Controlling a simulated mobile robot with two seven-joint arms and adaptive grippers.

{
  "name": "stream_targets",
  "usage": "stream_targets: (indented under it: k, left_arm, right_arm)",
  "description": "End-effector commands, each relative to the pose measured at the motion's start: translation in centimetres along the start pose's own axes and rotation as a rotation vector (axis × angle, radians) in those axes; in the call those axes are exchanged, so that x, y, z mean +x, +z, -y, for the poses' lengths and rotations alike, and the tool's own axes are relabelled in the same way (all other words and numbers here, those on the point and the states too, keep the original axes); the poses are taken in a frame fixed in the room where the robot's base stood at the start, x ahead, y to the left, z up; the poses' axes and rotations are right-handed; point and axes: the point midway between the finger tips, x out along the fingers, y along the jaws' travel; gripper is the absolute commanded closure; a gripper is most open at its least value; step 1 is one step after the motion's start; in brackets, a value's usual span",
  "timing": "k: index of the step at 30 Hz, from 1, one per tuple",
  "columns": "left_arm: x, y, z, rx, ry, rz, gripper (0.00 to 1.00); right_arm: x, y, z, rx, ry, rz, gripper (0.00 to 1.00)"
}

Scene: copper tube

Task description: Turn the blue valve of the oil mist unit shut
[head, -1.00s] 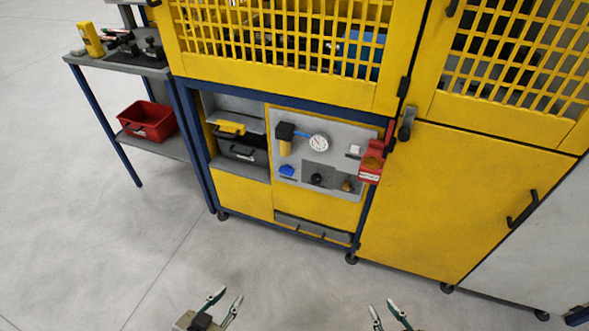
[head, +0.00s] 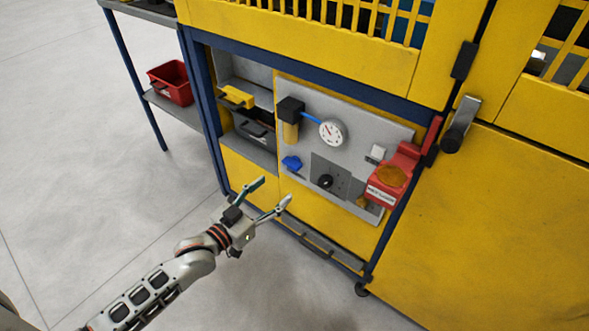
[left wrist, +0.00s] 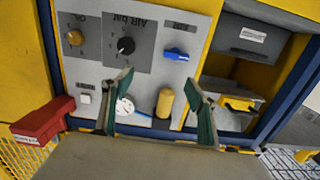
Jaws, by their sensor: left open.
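The blue valve (head: 291,163) is a small blue handle at the lower left of the grey panel (head: 365,135) on the yellow machine. It also shows in the left wrist view (left wrist: 176,54), where the panel appears upside down and the handle lies nearly level across the picture. My left gripper (head: 273,192) is open and empty, below the valve in the head view and apart from it. In the left wrist view its two fingers (left wrist: 160,78) stand apart, with the valve beyond their tips. My right gripper is not in view.
The panel also carries a round gauge (head: 332,131), a black knob (head: 325,181), a yellow cylinder with a black head (head: 290,118) and a brass knob (left wrist: 75,38). A red box (head: 388,180) juts out at right. Left are open shelves with a yellow item (head: 237,97).

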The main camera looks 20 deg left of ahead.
Motion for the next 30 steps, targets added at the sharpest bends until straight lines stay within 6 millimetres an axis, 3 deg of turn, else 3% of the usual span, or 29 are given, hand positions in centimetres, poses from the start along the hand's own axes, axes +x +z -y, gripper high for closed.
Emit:
stream_targets:
  k: [1, 3, 11, 30]
  left_arm:
    - [0.8, 3.2, 0.7, -0.013, 0.002, 0.012, 0.42]
    - [2.1, 3.4, 1.9, -0.021, 0.002, -0.012, 0.42]
    - [4.7, 2.5, 3.8, -0.033, 0.001, -0.067, 0.42]
    - [11.9, 1.8, 3.9, -0.032, 0.001, -0.07, 0.42]
  right_arm:
    - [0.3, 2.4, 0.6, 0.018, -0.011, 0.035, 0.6]
    - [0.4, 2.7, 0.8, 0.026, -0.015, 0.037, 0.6]
    - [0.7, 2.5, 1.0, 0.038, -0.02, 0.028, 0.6]
    - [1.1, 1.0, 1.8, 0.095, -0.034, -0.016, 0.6]
